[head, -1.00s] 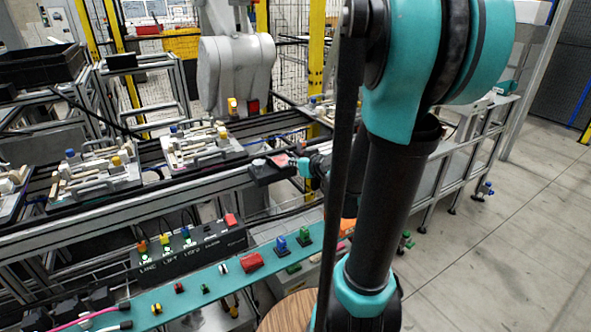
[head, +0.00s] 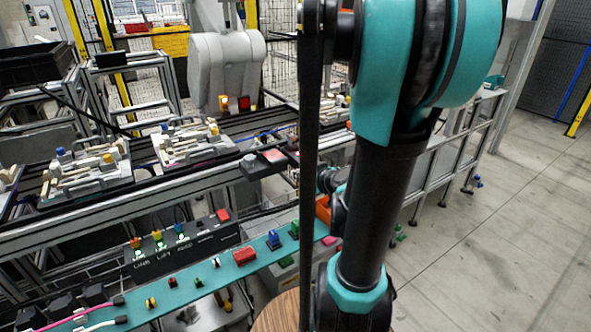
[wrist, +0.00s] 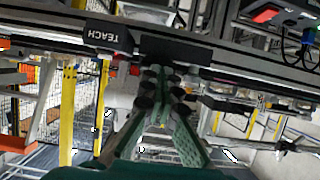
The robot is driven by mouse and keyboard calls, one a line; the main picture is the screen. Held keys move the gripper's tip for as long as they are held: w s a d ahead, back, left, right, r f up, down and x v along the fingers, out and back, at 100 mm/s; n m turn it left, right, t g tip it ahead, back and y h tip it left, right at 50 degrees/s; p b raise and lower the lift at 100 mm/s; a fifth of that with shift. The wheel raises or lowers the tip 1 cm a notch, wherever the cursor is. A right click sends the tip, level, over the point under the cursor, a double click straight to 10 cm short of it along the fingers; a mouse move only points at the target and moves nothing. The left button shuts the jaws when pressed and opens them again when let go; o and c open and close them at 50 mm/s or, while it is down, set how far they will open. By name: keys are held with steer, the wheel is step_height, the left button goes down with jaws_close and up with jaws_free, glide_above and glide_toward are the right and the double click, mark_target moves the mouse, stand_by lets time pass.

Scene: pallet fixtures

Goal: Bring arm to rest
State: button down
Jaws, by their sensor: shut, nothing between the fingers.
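My arm, teal and black, stands upright across the right half of the head view. In the head view the arm itself hides my gripper. In the wrist view my gripper (wrist: 165,95) shows with its green and black fingers together and nothing between them. Beyond the fingertips is a dark rail with a black box marked TEACH (wrist: 108,38). I cannot tell whether the fingertips touch the rail.
A conveyor carries pallet fixtures (head: 195,143) at the left and middle. A teal strip (head: 205,278) with coloured connectors and a black switch box (head: 180,250) lie in front. A grey machine (head: 228,70) stands behind.

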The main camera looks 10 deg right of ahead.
steer(key=s+a+f+g, duration=0.5)
steer(key=s+f, duration=0.1)
steer(key=s, duration=0.1)
steer(key=s+d+f+m+g+h, duration=0.3)
steer(key=s+f+h, duration=0.1)
steer(key=s, duration=0.4)
steer(key=shift+s+d+g, duration=0.2)
steer(key=shift+g, duration=0.1)
